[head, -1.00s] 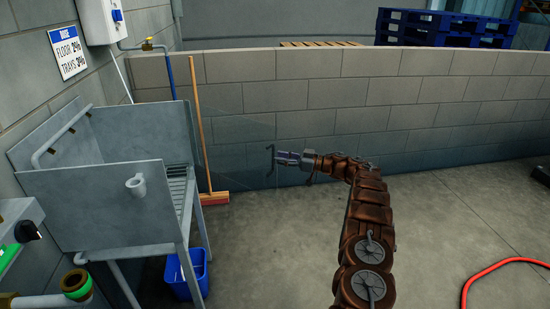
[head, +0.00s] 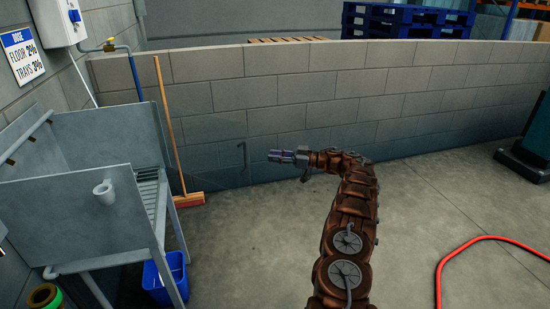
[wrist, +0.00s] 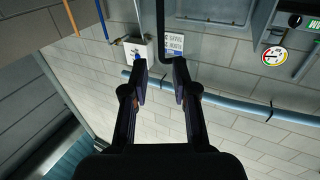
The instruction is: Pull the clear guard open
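The clear guard (head: 218,150) is a faint see-through panel standing out from the right side of the grey sink in the head view. A thin dark handle (head: 245,155) is at its right edge. My gripper (head: 271,156) is to the right of the handle, pointing left at it, with a small gap between them in the picture. In the wrist view my gripper (wrist: 160,68) has its fingers apart with nothing held. The dark handle bar (wrist: 160,25) shows beyond the fingertips, in line with the gap. The panel itself is hard to make out there.
The grey sink (head: 75,215) stands at left, with a broom (head: 167,120) and a blue bin (head: 165,277) by it. A low block wall (head: 330,95) runs behind. A red hose (head: 465,243) lies on the floor at right. The middle floor is clear.

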